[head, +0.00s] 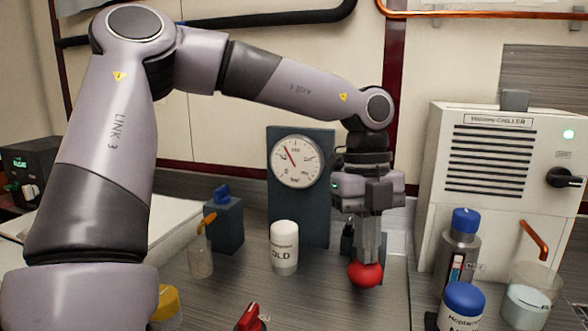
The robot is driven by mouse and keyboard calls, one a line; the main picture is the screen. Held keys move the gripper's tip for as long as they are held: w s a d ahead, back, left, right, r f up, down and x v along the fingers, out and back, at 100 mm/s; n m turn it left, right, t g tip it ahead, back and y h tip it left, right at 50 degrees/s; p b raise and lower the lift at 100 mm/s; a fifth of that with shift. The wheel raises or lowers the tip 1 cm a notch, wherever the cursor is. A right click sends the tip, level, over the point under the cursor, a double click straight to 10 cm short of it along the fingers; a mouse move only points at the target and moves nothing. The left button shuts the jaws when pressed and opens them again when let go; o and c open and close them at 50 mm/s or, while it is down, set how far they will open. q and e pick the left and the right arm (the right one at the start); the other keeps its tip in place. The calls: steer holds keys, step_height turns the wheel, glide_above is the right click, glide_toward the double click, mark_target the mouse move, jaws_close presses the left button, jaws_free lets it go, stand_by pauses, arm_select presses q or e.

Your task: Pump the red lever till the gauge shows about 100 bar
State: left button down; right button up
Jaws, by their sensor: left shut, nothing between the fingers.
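A round white gauge (297,160) is mounted on a dark upright panel (284,218) at the middle of the head view. Its red needle points up and to the left; the scale numbers are too small to read. A red ball knob (366,276), which looks like the end of the red lever, is just right of and in front of the panel. My left gripper (368,256) points down with its fingers shut, directly over the knob. The fingertips look to be at the top of the knob; I cannot tell whether they touch. The lever's shaft is mostly hidden. My right gripper is not in view.
A blue-topped block (223,222) and small flask (200,258) are farther left. A chiller (490,190), blue-capped bottles (461,306) and a beaker (528,300) crowd the right.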

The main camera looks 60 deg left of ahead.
arm_select(q)
steer(key=shift+f+b, duration=1.15)
steer(key=shift+f, duration=0.6)
steer(key=shift+a+r, duration=0.1)
steer(key=shift+w+r+p, duration=0.1)
steer(key=shift+r+p, duration=0.35)
step_height(320, 180, up, 4)
steer(key=p, duration=0.3)
steer(key=shift+r, duration=0.1)
